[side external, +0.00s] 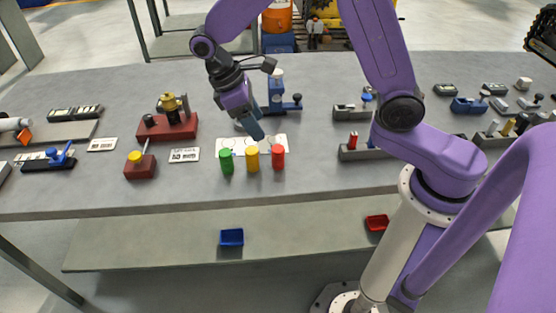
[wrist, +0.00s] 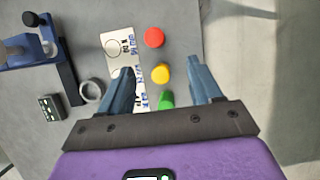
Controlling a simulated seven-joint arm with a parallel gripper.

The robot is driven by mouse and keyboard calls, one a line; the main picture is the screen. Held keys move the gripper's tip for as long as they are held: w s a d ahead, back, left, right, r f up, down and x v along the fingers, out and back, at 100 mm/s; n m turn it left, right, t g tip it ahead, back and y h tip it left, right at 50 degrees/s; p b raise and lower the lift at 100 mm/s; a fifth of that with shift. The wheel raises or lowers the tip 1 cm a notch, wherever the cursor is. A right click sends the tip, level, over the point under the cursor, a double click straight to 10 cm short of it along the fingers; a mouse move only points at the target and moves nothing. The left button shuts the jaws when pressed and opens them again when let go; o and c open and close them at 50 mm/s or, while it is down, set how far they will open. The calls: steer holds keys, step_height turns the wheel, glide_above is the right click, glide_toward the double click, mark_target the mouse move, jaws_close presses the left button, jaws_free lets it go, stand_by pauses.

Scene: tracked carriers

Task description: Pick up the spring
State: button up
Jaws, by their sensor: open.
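A small grey ring (wrist: 92,90), which may be the spring seen from above, lies on the table just left of my gripper's left finger in the wrist view. Its coils cannot be made out, and in the side view I cannot pick it out clearly near my fingers. My gripper (wrist: 160,66) is open, with its fingers apart and nothing held between them. In the side view my gripper (side external: 257,132) points down above the white printed card (side external: 225,142), behind the coloured cylinders.
Green (side external: 227,162), yellow (side external: 252,158) and red (side external: 278,157) cylinders stand close together near the table's front edge. A blue fixture with dark knobs (wrist: 30,48) and a small dark display box (wrist: 49,108) are left in the wrist view. A red-brown block (side external: 140,168) is further left.

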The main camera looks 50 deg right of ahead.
mark_target(274, 148)
steer(key=x, duration=0.6)
steer(key=shift+s+d+f, duration=0.1)
steer(key=shift+f, duration=0.2)
steer(key=x, duration=0.4)
steer(key=shift+w+d+f, duration=0.1)
steer(key=shift+w+d, duration=0.1)
steer(key=shift+d, duration=0.15)
steer(key=shift+s+d+f, duration=0.15)
steer(key=shift+f, duration=0.45)
steer(key=shift+c, duration=0.3)
steer(key=c, duration=1)
